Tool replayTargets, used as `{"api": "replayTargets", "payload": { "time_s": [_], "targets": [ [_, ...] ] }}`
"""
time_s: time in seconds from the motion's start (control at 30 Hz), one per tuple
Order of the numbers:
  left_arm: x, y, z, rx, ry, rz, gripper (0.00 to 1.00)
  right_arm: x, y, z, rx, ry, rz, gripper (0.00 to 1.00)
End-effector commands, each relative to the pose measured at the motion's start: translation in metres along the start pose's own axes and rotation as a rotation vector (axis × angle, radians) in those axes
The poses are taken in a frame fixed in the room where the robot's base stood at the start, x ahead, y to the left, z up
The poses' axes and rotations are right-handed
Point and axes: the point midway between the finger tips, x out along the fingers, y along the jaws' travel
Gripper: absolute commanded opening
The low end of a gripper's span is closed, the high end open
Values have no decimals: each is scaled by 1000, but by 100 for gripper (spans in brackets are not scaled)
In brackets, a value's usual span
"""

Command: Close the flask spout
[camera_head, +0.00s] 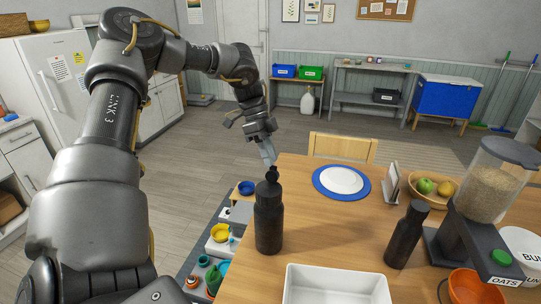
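A black flask (268,222) stands upright on the wooden table near its left edge. A small dark spout piece (272,174) sticks up from its top. My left gripper (269,158) points down from above and behind, with its pale fingers just over the spout. I cannot tell whether the fingers touch the spout, or whether they are open or shut. My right gripper is not in view.
A white tray (337,271) lies in front of the flask. A blue-rimmed plate (320,183), a fruit bowl (412,186), a cereal dispenser (489,197) and an orange bowl (474,288) stand on the table. Bare table (325,230) lies between flask and second bottle. A chair (342,147) stands behind.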

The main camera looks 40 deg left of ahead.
Motion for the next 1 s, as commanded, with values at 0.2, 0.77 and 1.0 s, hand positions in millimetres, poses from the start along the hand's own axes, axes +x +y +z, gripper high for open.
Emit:
{"api": "replayTargets", "payload": {
  "time_s": [0.2,0.77,1.0],
  "targets": [
    [14,0,0,0,2,-1,26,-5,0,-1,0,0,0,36],
    [14,0,0,0,1,-2,0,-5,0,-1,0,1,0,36],
    [16,0,0,5,2,-13,0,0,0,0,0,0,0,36]
  ]
}}
